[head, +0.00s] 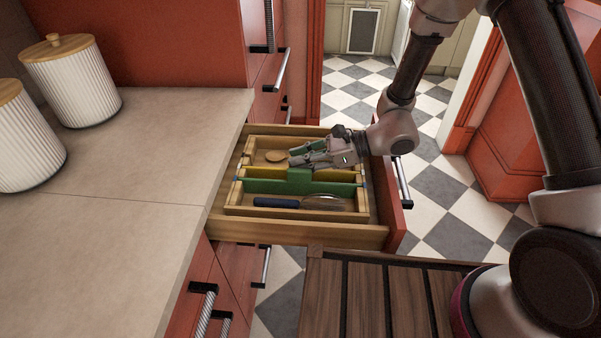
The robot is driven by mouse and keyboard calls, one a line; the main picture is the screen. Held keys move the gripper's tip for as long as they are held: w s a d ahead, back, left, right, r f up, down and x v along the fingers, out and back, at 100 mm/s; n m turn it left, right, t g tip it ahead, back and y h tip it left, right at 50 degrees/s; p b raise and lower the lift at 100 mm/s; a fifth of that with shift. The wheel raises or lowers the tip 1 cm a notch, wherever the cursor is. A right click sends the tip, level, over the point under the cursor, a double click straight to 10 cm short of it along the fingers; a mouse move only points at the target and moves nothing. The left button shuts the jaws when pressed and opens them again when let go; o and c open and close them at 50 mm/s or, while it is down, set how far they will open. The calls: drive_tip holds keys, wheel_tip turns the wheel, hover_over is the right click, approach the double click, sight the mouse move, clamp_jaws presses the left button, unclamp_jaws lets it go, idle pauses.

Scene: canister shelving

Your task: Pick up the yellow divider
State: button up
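The yellow divider (265,171) runs left to right across the wooden tray in the open drawer, just behind the green divider (270,187). Its middle is partly hidden by a raised part of the green divider and by my gripper. My gripper (294,158) is low over the tray, at or just above the yellow divider, with its fingers pointing left. The fingers are small here, and I cannot tell whether they are open or shut, or whether they touch the divider.
The wooden drawer (290,231) stands open beside the counter (150,170). A blue-handled utensil (276,202) lies in the front compartment, and a wooden spoon (275,156) lies in the back one. Two white canisters (75,85) (25,145) stand on the counter, away from the arm.

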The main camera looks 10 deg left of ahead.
drive_tip(key=shift+a+f, duration=0.1)
drive_tip(key=shift+a, duration=0.1)
clamp_jaws()
